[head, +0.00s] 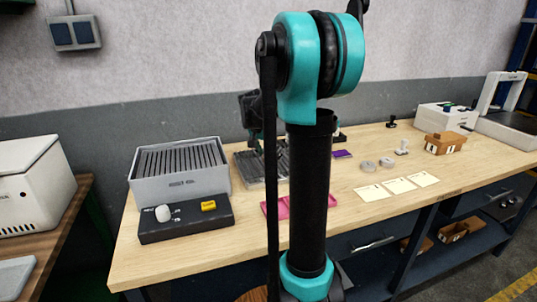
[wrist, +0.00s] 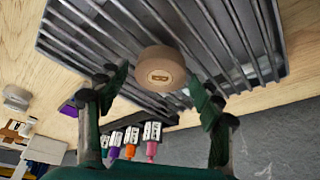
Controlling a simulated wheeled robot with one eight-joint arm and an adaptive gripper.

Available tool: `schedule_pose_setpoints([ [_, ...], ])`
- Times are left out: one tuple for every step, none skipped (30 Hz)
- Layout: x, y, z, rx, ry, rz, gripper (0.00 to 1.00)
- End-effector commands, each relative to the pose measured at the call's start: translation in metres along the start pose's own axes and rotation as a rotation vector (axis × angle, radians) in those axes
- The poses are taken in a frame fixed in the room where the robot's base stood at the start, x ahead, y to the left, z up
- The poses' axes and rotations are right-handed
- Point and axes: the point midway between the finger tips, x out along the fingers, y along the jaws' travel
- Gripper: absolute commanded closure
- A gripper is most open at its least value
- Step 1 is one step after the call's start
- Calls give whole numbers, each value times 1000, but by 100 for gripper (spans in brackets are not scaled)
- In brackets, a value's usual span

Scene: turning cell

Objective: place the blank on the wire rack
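The blank is a round tan disc (wrist: 160,70) with a small dark mark on its face. In the wrist view it lies against the bars of the grey wire rack (wrist: 75,45), seemingly resting on it. My gripper (wrist: 160,84) has its two fingers spread on either side of the blank, with a visible gap at each side. In the head view the wire rack (head: 247,166) is partly hidden behind my arm. My gripper (head: 252,130) is just above it there, mostly hidden, and the blank cannot be made out.
A grey slotted box (head: 180,178) and a black control panel (head: 187,220) stand left of the rack. A pink tray (head: 270,209) lies in front. Pale cards (head: 398,186) and grey discs (head: 368,165) lie right. Several coloured-tipped bottles (wrist: 131,143) show near the rack.

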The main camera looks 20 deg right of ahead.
Motion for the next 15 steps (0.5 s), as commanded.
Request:
schedule_pose_setpoints([
  [0,0,0,0,0,0,29],
  [0,0,0,0,0,0,29],
  [0,0,0,0,0,0,29],
  [0,0,0,0,0,0,29],
  [0,0,0,0,0,0,29],
  [0,0,0,0,0,0,29],
  [0,0,0,0,0,0,29],
  [0,0,0,0,0,0,29],
  [-1,0,0,0,0,0,29],
  [-2,0,-1,0,0,0,29],
  [-3,0,-1,0,0,0,29],
  [-7,0,-1,0,0,0,29],
  [-10,0,-1,0,0,0,29],
  [-14,0,-1,0,0,0,29],
  [-20,0,-1,0,0,0,29],
])
